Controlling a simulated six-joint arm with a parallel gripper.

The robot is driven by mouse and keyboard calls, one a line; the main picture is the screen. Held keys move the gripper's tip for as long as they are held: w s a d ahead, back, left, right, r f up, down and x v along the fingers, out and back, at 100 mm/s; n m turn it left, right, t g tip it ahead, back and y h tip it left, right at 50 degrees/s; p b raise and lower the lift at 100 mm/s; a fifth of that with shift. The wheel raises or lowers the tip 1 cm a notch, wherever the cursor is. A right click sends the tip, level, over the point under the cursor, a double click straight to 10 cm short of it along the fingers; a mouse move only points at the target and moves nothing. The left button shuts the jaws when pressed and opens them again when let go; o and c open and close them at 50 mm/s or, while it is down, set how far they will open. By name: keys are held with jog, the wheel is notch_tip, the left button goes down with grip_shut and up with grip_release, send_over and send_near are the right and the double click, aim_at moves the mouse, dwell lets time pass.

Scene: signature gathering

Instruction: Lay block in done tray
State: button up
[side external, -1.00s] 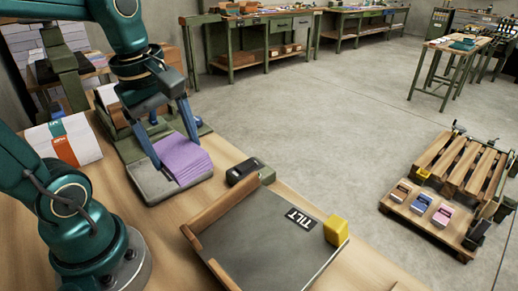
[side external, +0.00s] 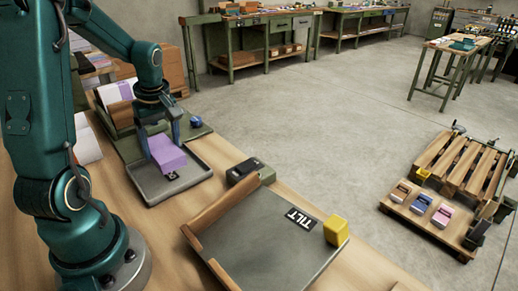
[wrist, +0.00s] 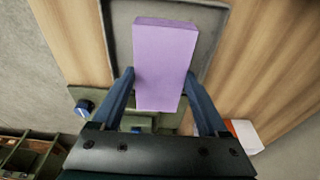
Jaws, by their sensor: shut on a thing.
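My gripper (side external: 158,128) is shut on a purple block (side external: 168,153), with one finger on each side of it. The block is a neat, oblong slab, also seen between the fingers in the wrist view (wrist: 160,60). It is over a shallow grey tray (side external: 152,193), and a small dark mark shows on the tray floor just below it. The block seems raised off the tray floor, though its far underside is hidden. I cannot tell from any label whether this is the done tray.
A larger tray marked TILT (side external: 262,240) has a wooden side and a yellow block (side external: 336,231) at its corner. A small black device (side external: 244,171) sits between the trays. A wooden pallet (side external: 460,170) stands on the floor at right.

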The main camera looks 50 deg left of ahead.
aim_at(167, 153)
jog(key=shift+f, duration=2.2)
jog(key=shift+f, duration=0.15)
jog(key=o, duration=1.4)
jog(key=r, duration=0.3)
jog(key=d+r, duration=0.1)
jog(key=r, duration=0.3)
jog(key=d+r, duration=0.1)
jog(key=r, duration=0.2)
jog(key=shift+r, duration=0.4)
jog(key=shift+d+r, duration=0.2)
jog(key=shift+r, duration=0.4)
jog(key=s+d+m+t, duration=0.1)
jog(key=d+m+t, duration=0.1)
jog(key=d+m, duration=0.4)
jog(key=s+d+r+m+t+h, duration=0.1)
jog(key=d+m, duration=0.5)
jog(key=d, duration=0.1)
jog(key=s+d+m+t+h, duration=0.1)
jog(key=s+d+m+t, duration=0.1)
jog(key=d+m, duration=0.4)
jog(key=shift+s+d+r+t, duration=0.1)
jog(key=shift+d+r+t, duration=0.05)
jog(key=shift+r+t, duration=0.2)
